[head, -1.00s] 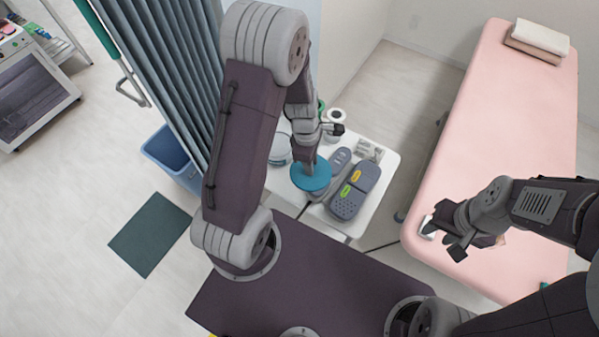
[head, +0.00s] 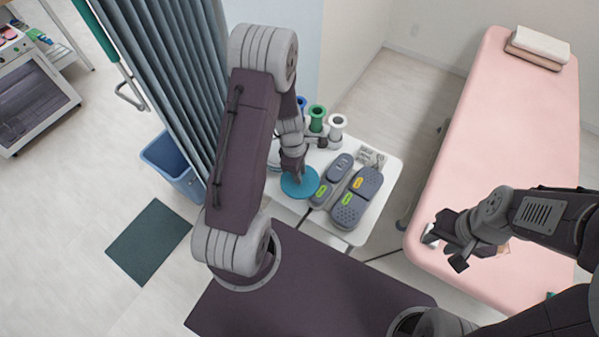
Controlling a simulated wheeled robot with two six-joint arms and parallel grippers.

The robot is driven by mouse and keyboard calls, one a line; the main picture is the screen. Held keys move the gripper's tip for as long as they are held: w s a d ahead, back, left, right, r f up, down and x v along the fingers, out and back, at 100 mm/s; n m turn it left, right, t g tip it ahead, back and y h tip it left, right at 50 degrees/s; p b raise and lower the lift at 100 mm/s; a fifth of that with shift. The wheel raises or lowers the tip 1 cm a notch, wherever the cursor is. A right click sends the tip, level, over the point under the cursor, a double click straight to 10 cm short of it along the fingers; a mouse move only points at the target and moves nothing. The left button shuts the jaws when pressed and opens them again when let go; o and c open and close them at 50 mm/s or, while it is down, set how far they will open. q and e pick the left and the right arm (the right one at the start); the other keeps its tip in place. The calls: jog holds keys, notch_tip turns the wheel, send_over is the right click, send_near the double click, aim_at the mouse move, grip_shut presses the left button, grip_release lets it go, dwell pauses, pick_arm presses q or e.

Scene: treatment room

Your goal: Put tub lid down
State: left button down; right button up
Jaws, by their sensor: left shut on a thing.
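The tub lid (head: 300,184) is a round blue disc over the left front part of the white side table. My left gripper (head: 297,172) is shut on it from above. I cannot tell whether the lid touches the table top. A pale tub (head: 274,158) is mostly hidden behind my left arm, just behind the lid. My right gripper (head: 448,249) is over the near left edge of the pink bed, at a small white thing (head: 430,236); whether it is open or shut is unclear.
The pink bed (head: 480,140) is at right, a blue bin (head: 172,162) and curtain at left.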

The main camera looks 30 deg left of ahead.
pick_arm(q)
jog(key=shift+f, duration=0.5)
jog(key=c, duration=1.2)
grip_release()
jog(key=shift+r, duration=0.1)
notch_tip(320, 180, up, 12)
jog(key=a+p, duration=0.1)
jog(key=p, duration=0.2)
jog(key=s+d+r+m, duration=0.1)
jog(key=s+d+m, duration=0.1)
jog(key=m, duration=0.4)
jog(key=s+d+r+m, duration=0.2)
jog(key=s+m, duration=0.1)
jog(key=m, duration=0.4)
jog(key=s+d+r+m+t+y, duration=0.1)
jog(key=s+r+m, duration=0.1)
jog(key=m, duration=0.4)
jog(key=shift+s+d+r+m, duration=0.1)
jog(key=shift+s+d+m, duration=0.25)
jog(key=shift+s, duration=0.3)
